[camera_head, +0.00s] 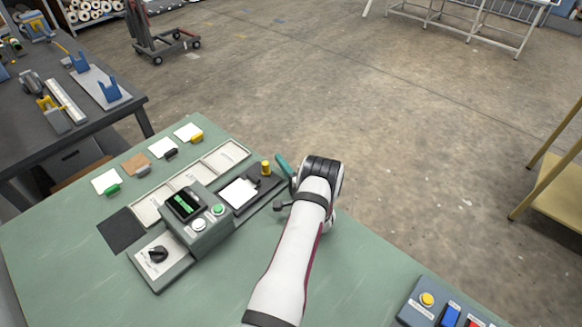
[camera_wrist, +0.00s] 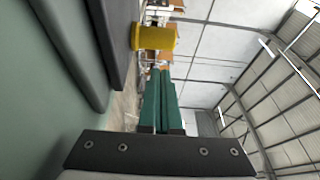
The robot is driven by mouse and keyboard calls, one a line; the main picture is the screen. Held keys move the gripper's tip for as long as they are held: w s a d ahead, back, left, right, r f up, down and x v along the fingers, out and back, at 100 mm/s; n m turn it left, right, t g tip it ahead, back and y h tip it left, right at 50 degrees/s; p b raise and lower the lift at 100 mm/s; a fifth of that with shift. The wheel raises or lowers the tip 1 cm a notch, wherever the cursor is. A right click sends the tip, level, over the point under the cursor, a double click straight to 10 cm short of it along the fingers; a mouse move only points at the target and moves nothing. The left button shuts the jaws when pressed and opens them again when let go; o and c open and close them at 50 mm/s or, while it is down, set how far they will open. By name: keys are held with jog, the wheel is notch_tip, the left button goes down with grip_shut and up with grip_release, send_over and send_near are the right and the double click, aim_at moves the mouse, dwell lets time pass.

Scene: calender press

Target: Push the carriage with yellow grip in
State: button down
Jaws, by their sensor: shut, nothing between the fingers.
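The carriage (camera_head: 264,186) is a dark plate beside the press, with a white card (camera_head: 238,193) lying on it. Its yellow grip (camera_head: 265,168) stands upright near the plate's far right end. My gripper (camera_head: 282,162) has teal fingers, is shut and empty, and is just right of the yellow grip. In the wrist view the yellow grip (camera_wrist: 156,38) shows beyond and slightly left of the shut fingertips (camera_wrist: 160,70). I cannot tell whether they touch. My wrist hides part of the bench right of the carriage.
The grey press (camera_head: 205,222) with a screen and buttons stands left of the carriage. Pale trays (camera_head: 190,178) and several cards with coloured clips lie behind it. A button box (camera_head: 440,308) sits at the bench's front right. The green bench is clear around my forearm.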

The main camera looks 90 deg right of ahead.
aim_at(249, 194)
jog(key=shift+w+a, duration=0.85)
jog(key=w+a, duration=0.7)
jog(key=shift+w+a, duration=0.35)
